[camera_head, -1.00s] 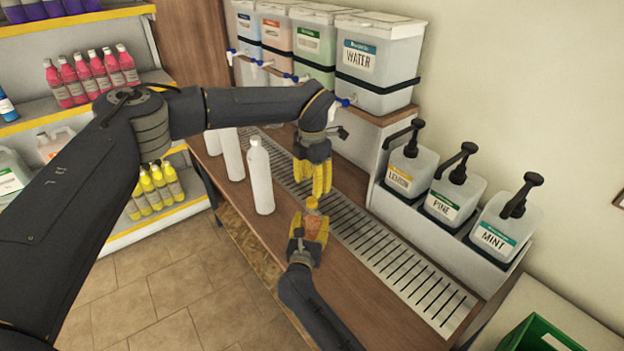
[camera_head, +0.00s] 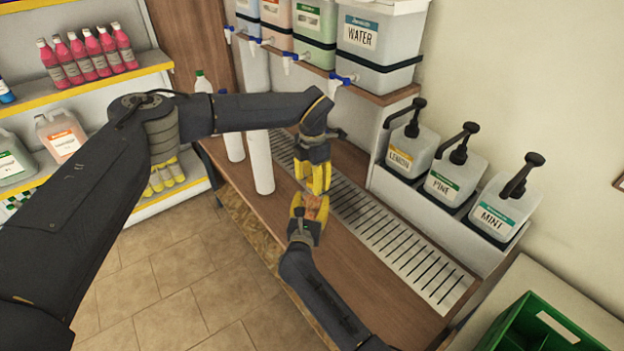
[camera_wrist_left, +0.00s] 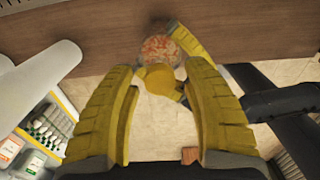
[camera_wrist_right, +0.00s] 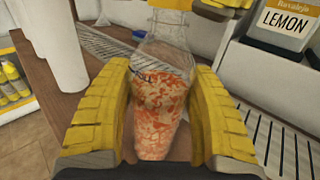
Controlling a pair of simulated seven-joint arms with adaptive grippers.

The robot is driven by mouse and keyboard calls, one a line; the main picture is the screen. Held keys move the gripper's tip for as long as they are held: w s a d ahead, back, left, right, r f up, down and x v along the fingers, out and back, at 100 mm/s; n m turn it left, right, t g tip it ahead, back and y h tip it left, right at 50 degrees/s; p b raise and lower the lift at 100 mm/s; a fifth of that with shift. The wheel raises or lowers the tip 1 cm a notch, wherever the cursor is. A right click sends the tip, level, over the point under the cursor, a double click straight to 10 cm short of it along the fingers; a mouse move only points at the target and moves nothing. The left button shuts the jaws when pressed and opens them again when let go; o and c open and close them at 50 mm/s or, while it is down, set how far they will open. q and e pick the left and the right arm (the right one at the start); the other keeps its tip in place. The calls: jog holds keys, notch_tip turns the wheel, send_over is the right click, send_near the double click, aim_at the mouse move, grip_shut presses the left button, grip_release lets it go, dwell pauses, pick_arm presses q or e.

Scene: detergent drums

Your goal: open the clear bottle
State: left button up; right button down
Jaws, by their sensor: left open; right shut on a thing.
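The clear bottle (camera_wrist_right: 163,100) holds orange-and-white speckled contents. My right gripper (camera_wrist_right: 165,120) is shut on its body, with one yellow finger on each side. In the head view the bottle (camera_head: 313,206) is small and partly hidden by my right gripper (camera_head: 309,208). In the left wrist view its orange body (camera_wrist_left: 158,48) shows behind a round yellow cap (camera_wrist_left: 157,79). My left gripper (camera_wrist_left: 163,105) is open, pointing at the cap, which lies ahead between its fingers. In the head view my left gripper (camera_head: 317,190) is just above the bottle's top, hiding it.
White bottles (camera_head: 260,162) stand on the wooden counter to the left. A slotted metal drain (camera_head: 400,252) runs along the counter. Pump jugs, including the lemon one (camera_head: 403,160), stand to the right. Tapped tanks (camera_head: 380,40) sit on the shelf behind. A green crate (camera_head: 540,325) is at lower right.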

aim_at(312, 180)
pick_arm(q)
grip_shut()
jog(key=shift+r, duration=0.85)
dwell(0.9)
jog(key=shift+r, duration=0.3)
jog(key=shift+r, duration=0.15)
jog(key=shift+r, duration=1.85)
pick_arm(e)
jog(key=shift+c, duration=1.9)
grip_release()
jog(key=shift+s, duration=0.1)
